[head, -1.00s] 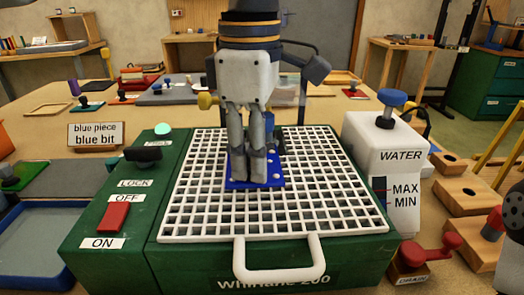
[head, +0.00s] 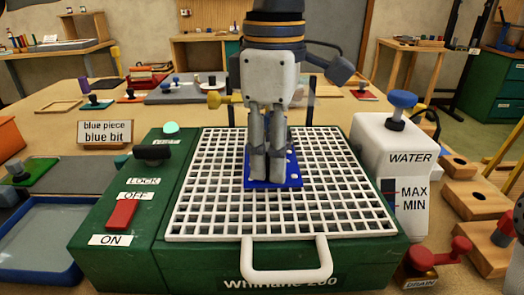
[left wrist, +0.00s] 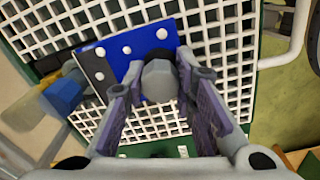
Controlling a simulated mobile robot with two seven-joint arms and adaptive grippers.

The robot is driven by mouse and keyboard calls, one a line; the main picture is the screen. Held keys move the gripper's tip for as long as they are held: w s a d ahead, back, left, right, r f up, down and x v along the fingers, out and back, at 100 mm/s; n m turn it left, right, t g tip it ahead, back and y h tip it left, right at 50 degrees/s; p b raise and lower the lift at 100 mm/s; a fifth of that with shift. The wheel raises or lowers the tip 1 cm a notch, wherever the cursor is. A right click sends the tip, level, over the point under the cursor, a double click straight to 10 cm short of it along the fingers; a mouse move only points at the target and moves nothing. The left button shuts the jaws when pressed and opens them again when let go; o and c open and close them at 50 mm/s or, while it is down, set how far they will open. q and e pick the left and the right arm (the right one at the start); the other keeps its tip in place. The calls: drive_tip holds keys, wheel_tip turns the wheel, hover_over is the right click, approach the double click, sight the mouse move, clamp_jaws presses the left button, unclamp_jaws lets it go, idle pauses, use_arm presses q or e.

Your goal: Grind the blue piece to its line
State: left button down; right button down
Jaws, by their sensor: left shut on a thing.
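The blue piece (head: 293,178) lies flat on the white grid (head: 340,215) of the green grinder (head: 120,255), near its middle. In the left wrist view the blue piece (left wrist: 150,45) shows white dots and a darker strip along its left side. My left gripper (head: 267,180) points down over it. In the left wrist view my left gripper (left wrist: 165,95) is shut around a grey knob (left wrist: 159,80) standing on the piece. A blurred blue-and-yellow part (left wrist: 62,95) is just left of the piece; I cannot tell if they touch.
A red switch (head: 122,214) sits between OFF and ON labels, below a black LOCK knob (head: 153,153). A white water tank (head: 390,145) stands right of the grid, a red drain handle (head: 445,252) below it. A white handle (head: 285,275) juts from the front.

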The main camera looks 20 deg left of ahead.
sight(294, 171)
use_arm(q)
drive_tip(key=shift+w+d, duration=0.1)
drive_tip(key=shift+d, duration=0.25)
drive_tip(key=shift+d, duration=0.15)
drive_tip(key=shift+w+d, duration=0.25)
drive_tip(key=shift+d, duration=0.35)
drive_tip(key=shift+w+d, duration=0.25)
drive_tip(key=shift+d, duration=0.3)
drive_tip(key=shift+a, duration=0.15)
drive_tip(key=shift+s+a, duration=0.25)
drive_tip(key=shift+a, duration=0.35)
drive_tip(key=shift+s+a, duration=0.2)
drive_tip(key=shift+a, duration=0.4)
drive_tip(key=shift+a, duration=0.15)
drive_tip(key=shift+s+a, duration=0.2)
drive_tip(key=shift+a, duration=0.45)
drive_tip(key=shift+s+a, duration=0.15)
drive_tip(key=shift+a, duration=0.45)
drive_tip(key=shift+d, duration=0.2)
drive_tip(key=shift+w+d, duration=0.2)
drive_tip(key=shift+d, duration=0.45)
drive_tip(key=shift+w+d, duration=0.15)
drive_tip(key=shift+d, duration=0.45)
